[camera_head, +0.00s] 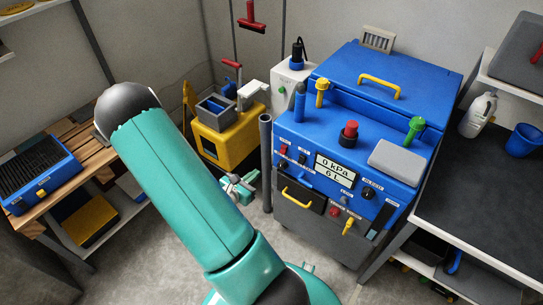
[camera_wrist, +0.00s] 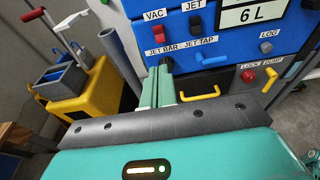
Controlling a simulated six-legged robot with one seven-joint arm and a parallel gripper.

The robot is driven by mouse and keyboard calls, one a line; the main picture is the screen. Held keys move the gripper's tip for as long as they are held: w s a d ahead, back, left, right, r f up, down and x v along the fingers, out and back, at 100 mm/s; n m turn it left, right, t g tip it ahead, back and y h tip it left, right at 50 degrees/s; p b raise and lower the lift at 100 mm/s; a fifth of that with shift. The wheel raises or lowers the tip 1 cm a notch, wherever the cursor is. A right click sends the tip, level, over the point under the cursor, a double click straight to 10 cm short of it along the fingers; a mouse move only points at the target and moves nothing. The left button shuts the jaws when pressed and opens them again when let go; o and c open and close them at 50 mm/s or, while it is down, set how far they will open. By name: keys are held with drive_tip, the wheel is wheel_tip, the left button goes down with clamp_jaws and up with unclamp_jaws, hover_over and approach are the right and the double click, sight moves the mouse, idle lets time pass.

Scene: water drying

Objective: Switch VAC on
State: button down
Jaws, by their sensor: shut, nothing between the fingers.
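The blue machine (camera_head: 330,120) has a front panel with a red VAC switch (camera_wrist: 157,31) under a VAC label (camera_wrist: 155,14). In the head view a small red switch (camera_head: 283,150) shows at the panel's upper left. A dark JET switch (camera_wrist: 195,22) is just right of it. The display (camera_head: 335,168) reads 0 kPa and 6 L. My gripper (camera_wrist: 163,68) is shut and empty, pointing at the panel below the VAC switch, by the JET BAR and JET TAP labels. Whether it touches the panel I cannot tell. In the head view my gripper (camera_head: 240,187) is left of the machine.
A grey vertical pipe (camera_head: 266,160) stands left of the machine, close to my gripper. A yellow mop bucket (camera_head: 228,135) is further left. A yellow handle (camera_wrist: 202,94) juts out below the panel. A dark bench (camera_head: 480,190) is at the right.

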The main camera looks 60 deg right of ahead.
drive_tip(key=shift+s, duration=0.15)
approach(282, 153)
drive_tip(key=x, duration=0.7)
drive_tip(key=shift+r, duration=0.1)
drive_tip(key=shift+s, duration=0.1)
idle(0.4)
